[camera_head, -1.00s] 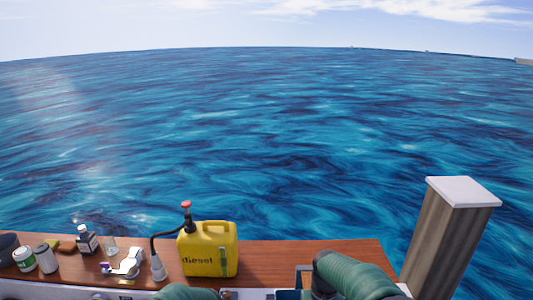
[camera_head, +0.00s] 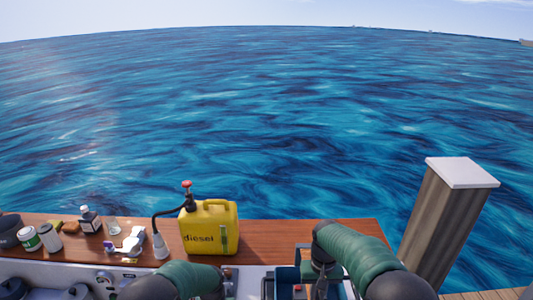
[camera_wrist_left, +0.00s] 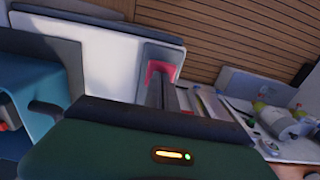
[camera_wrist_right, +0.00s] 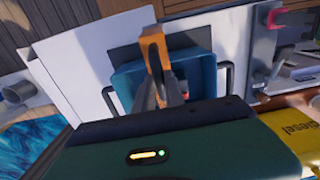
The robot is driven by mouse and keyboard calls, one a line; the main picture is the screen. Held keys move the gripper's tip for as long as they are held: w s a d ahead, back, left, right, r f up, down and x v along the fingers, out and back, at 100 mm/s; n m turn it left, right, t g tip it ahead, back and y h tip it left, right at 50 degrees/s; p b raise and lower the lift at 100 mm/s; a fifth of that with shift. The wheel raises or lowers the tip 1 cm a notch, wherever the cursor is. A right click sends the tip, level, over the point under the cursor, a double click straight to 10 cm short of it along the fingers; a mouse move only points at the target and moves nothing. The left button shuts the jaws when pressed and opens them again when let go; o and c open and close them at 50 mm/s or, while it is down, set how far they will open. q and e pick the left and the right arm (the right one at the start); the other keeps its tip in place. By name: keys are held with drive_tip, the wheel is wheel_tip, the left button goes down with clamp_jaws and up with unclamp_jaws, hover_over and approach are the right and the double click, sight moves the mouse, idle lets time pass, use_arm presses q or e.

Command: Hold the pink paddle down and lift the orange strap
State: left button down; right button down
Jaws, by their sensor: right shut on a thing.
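The orange strap (camera_wrist_right: 153,48) shows in the right wrist view, above a blue bin-like recess. My right gripper (camera_wrist_right: 157,85) is shut on it; in the head view this gripper (camera_head: 320,285) is at the bottom edge, partly cut off. The pink paddle (camera_wrist_left: 161,69) shows in the left wrist view on a grey plate. My left gripper (camera_wrist_left: 161,90) has its dark fingers together at the paddle; I cannot tell how hard they press. The paddle also shows at the upper right of the right wrist view (camera_wrist_right: 276,17).
A yellow diesel can (camera_head: 211,228) with a hose stands on the wooden ledge (camera_head: 300,235). Several bottles and jars stand at the ledge's left end. A wooden post (camera_head: 448,220) rises at the right. Open water lies beyond.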

drive_tip(key=shift+r, duration=0.15)
drive_tip(key=shift+w+r, duration=0.2)
drive_tip(key=shift+r, duration=0.35)
drive_tip(key=c, duration=1)
unclamp_jaws()
use_arm(q)
wheel_tip(320, 180, up, 6)
drive_tip(key=p, duration=0.6)
drive_tip(key=shift+r, duration=0.25)
use_arm(e)
wheel_tip(320, 180, up, 7)
drive_tip(key=shift+r, duration=0.1)
use_arm(q)
drive_tip(key=shift+f, duration=0.1)
